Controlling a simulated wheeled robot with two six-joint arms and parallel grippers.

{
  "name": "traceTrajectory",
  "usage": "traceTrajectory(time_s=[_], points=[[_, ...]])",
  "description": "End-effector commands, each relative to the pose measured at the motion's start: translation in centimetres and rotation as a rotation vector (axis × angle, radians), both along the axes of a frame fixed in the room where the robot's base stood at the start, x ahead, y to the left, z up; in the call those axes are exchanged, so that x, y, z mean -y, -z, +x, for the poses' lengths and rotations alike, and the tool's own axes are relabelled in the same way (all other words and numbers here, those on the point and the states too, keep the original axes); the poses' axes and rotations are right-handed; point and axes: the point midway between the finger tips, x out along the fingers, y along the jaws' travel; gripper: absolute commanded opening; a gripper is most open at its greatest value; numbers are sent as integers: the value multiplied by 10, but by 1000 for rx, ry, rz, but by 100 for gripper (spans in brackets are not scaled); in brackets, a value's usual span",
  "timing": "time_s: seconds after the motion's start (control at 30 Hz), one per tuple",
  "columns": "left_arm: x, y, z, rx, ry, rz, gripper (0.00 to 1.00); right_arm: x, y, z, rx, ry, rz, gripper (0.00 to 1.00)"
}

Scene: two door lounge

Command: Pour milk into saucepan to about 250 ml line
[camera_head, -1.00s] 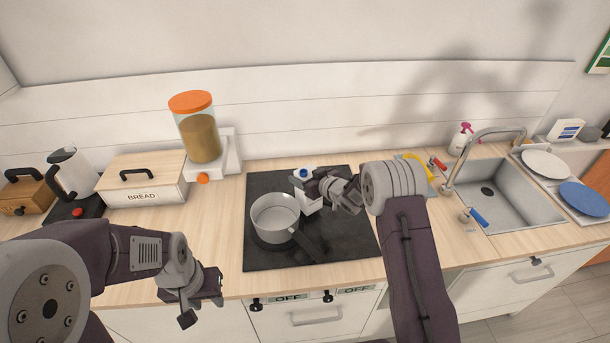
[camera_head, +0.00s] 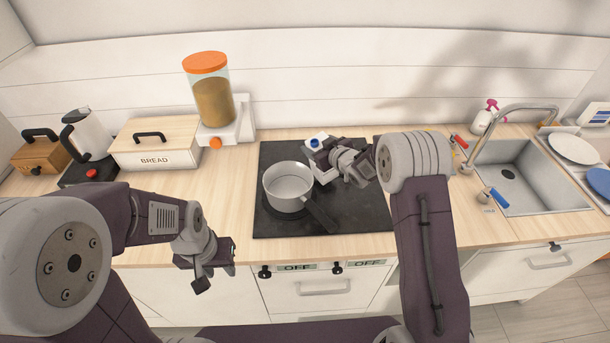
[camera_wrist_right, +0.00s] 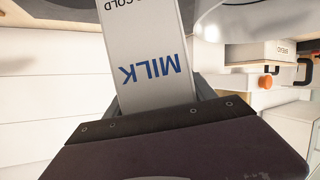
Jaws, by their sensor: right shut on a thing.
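A grey saucepan (camera_head: 288,192) sits on the black hob, its dark handle pointing to the front right. The milk carton (camera_head: 318,143), white with a blue cap, is just behind and right of the pan. My right gripper (camera_head: 329,158) is shut on the carton. In the right wrist view the carton (camera_wrist_right: 148,60) shows its blue MILK lettering between the fingers, and part of the pan (camera_wrist_right: 235,18) is at the top. No milk stream shows, and the 250 ml line cannot be made out. My left gripper (camera_head: 224,262) hangs empty over the counter's front edge; its jaw opening is unclear.
The black hob (camera_head: 360,215) has bare room right of the pan. A bread box (camera_head: 150,155), an orange-lidded dispenser (camera_head: 212,100) and a kettle (camera_head: 88,133) stand left. The sink (camera_head: 520,180) with its tap is right. Counter left of the hob is clear.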

Motion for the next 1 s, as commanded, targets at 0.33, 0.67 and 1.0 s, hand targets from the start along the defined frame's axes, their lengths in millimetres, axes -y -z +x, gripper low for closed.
traceTrajectory(time_s=[0.33, 0.67, 1.0], points=[[0, 19, 0, 0, 0, 0, 36, -3, 0, -1, 32, -1, -47, 0], [0, 34, 0, 0, 0, 0, 36, -7, 1, -3, 55, 0, -93, 0], [0, 46, 0, 0, 0, 0, 36, -9, 0, -4, 75, 0, -132, 0]])
